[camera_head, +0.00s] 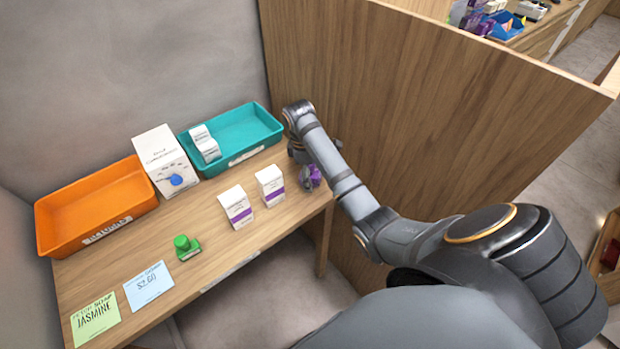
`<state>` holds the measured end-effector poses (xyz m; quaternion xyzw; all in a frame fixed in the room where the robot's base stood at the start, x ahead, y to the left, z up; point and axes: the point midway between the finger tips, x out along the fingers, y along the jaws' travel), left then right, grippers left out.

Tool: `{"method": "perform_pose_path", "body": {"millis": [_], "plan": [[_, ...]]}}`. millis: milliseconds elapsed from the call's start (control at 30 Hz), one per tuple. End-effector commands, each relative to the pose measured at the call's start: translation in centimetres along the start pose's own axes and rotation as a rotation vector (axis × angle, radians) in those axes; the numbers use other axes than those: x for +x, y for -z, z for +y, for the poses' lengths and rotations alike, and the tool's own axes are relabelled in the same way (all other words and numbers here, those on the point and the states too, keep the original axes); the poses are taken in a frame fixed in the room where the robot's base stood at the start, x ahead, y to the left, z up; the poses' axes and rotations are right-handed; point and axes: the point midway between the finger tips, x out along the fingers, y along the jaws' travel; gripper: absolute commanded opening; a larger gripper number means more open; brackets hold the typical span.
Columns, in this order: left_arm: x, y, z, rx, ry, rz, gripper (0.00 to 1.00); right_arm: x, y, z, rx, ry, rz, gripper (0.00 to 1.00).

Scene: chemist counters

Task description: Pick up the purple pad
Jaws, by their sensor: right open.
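The purple pad (315,174) is a small purple thing at the right end of the wooden counter, close to the wooden partition. My right gripper (307,182) points down right at it and partly covers it. The gripper is open, and its fingers are small and dark here; I cannot tell whether they touch the pad. My left gripper is out of view.
Two white boxes with purple bands (236,207) (270,186) stand left of my gripper. A green stamp-like thing (186,247) is farther left. Teal (262,133) and orange (53,228) trays and a white carton (160,155) line the back. The wooden partition (390,110) rises close on the right.

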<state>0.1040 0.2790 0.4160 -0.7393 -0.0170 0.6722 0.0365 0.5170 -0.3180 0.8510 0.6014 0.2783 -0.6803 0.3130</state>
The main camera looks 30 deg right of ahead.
Motion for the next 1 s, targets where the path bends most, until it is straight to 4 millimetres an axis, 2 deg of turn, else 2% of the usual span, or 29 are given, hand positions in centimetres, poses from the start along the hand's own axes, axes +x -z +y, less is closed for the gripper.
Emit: {"method": "perform_pose_path", "body": {"millis": [133,567,833,1000], "plan": [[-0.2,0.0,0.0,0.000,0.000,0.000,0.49,-0.2,0.0,0.0,0.000,0.000,0.000,0.78],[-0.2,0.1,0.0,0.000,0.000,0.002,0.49,-0.2,0.0,0.0,0.000,0.000,0.000,0.20],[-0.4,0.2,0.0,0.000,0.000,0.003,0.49,-0.5,0.0,0.0,0.000,-0.001,0.000,0.20],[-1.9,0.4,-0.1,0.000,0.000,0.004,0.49,-2.6,-0.3,0.1,0.001,-0.002,0.001,0.20]]}}
